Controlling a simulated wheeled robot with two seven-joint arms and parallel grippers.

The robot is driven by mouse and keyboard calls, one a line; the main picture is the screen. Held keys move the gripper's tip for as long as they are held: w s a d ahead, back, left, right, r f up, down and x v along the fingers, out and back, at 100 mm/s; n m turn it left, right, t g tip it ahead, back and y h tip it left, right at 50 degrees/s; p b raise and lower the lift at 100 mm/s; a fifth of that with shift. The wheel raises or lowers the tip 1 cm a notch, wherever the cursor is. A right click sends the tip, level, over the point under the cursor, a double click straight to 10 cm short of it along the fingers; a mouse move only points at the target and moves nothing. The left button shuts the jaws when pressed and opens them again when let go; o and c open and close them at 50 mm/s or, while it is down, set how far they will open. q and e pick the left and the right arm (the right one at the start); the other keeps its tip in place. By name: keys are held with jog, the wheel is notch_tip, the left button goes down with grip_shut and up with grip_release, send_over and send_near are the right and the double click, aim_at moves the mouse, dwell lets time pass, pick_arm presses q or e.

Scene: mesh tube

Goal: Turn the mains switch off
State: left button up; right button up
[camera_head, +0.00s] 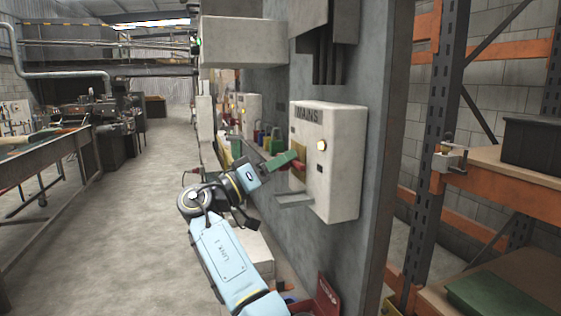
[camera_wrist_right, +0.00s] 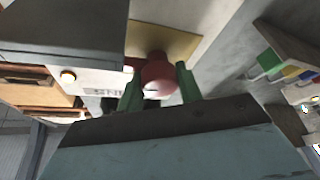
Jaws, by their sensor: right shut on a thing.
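The white mains box (camera_head: 341,175), lettered "MAINS" on top of its front, is fixed to the grey wall panel. A lit round lamp (camera_head: 321,145) shows on it, and a yellow plate (camera_wrist_right: 180,42) backs the switch. The red switch handle (camera_head: 298,164) sticks out from the plate; it also shows in the right wrist view (camera_wrist_right: 157,78). My right gripper (camera_head: 284,160), with green fingers, is at the handle, one finger on either side, and shut on it. Part of the handle is hidden by the fingers. My left gripper is not in view.
A grey ledge (camera_head: 295,199) juts out below the handle. Several coloured items (camera_head: 270,140) hang on the wall behind the gripper. A red box (camera_head: 328,297) stands low by the panel. Orange racking (camera_head: 430,140) is at right; open floor (camera_head: 130,200) lies left.

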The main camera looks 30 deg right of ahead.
jog(key=n+t+p, duration=0.1)
jog(key=n, duration=0.1)
jog(key=shift+r+n+y, duration=0.15)
jog(key=shift+n+y, duration=0.15)
jog(key=shift+n, duration=0.1)
jog(key=n+t+y+p, duration=0.1)
jog(key=n+t+p, duration=0.1)
jog(key=n+p, duration=0.2)
jog(key=shift+r+n, duration=0.1)
jog(key=shift+n, duration=0.6)
jog(key=n+y+p, duration=0.2)
jog(key=n+p, duration=0.2)
jog(key=p, duration=0.3)
jog(key=n+y+p, duration=0.2)
jog(key=n+p, duration=0.3)
jog(key=p, duration=0.2)
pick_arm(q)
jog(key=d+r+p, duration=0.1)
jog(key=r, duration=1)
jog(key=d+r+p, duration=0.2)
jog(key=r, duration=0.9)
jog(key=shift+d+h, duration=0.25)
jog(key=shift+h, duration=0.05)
pick_arm(e)
jog(key=shift+f+n+y, duration=0.25)
jog(key=shift+n+y, duration=0.05)
jog(key=shift+n, duration=0.4)
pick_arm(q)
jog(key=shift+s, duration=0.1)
